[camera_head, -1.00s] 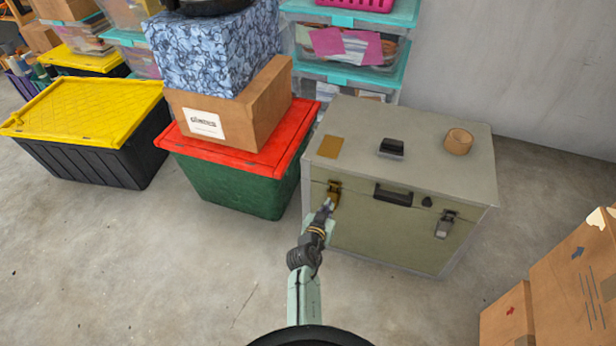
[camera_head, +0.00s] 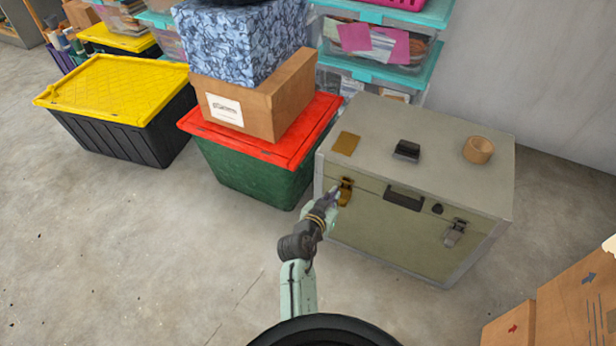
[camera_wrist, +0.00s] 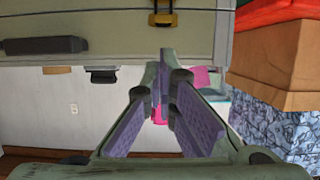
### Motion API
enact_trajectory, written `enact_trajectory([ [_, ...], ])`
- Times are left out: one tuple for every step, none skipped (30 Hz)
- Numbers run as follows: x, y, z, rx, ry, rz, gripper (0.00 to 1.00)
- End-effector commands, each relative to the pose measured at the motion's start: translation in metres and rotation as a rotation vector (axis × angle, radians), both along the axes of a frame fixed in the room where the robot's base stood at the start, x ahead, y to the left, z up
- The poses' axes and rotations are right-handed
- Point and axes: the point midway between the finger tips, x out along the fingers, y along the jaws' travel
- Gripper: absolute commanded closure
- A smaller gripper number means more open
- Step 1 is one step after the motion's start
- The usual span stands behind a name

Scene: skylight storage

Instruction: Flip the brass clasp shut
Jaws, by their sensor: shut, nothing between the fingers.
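The brass clasp (camera_head: 346,188) is on the left of the front of a grey-green storage case (camera_head: 450,140). It also shows at the top of the wrist view as a yellow loop below a dark part (camera_wrist: 163,16). I cannot tell for certain how far its latch is turned. My gripper (camera_head: 333,194) is shut and empty, its tips just left of and slightly below the clasp in the head view. In the wrist view its purple-padded fingers (camera_wrist: 163,58) point towards the clasp. Whether they touch it is unclear.
A silver clasp (camera_head: 455,232) and a black handle (camera_head: 404,198) are on the case front. A tape roll (camera_head: 478,150) lies on its lid. A green bin with red lid (camera_head: 255,175) stands left, a cardboard box (camera_head: 570,290) at right. The floor in front is clear.

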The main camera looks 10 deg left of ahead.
Motion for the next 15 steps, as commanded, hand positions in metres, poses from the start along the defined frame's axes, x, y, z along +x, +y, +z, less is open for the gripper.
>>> enact_trajectory([
  [-0.011, 0.004, 0.001, 0.001, 0.002, 0.002, 1.00],
  [-0.016, 0.006, 0.002, 0.002, 0.001, 0.002, 1.00],
  [-0.023, 0.008, 0.005, 0.002, 0.000, 0.003, 1.00],
  [-0.029, 0.010, 0.007, 0.002, 0.001, 0.002, 1.00],
  [-0.034, 0.011, 0.009, 0.002, 0.001, 0.001, 1.00],
  [-0.041, 0.014, 0.012, 0.002, 0.000, 0.002, 1.00],
  [-0.046, 0.016, 0.015, 0.002, -0.001, 0.003, 1.00],
  [-0.039, 0.020, 0.024, 0.004, -0.016, 0.016, 1.00],
  [-0.035, 0.025, 0.030, 0.006, -0.027, 0.032, 1.00],
  [-0.033, 0.029, 0.035, 0.008, -0.035, 0.042, 1.00],
  [-0.031, 0.033, 0.040, 0.011, -0.043, 0.053, 1.00],
  [-0.028, 0.038, 0.046, 0.013, -0.056, 0.067, 1.00],
  [-0.026, 0.042, 0.050, 0.016, -0.064, 0.079, 1.00],
  [-0.025, 0.046, 0.054, 0.018, -0.072, 0.090, 1.00],
  [-0.023, 0.051, 0.060, 0.020, -0.083, 0.104, 1.00],
])
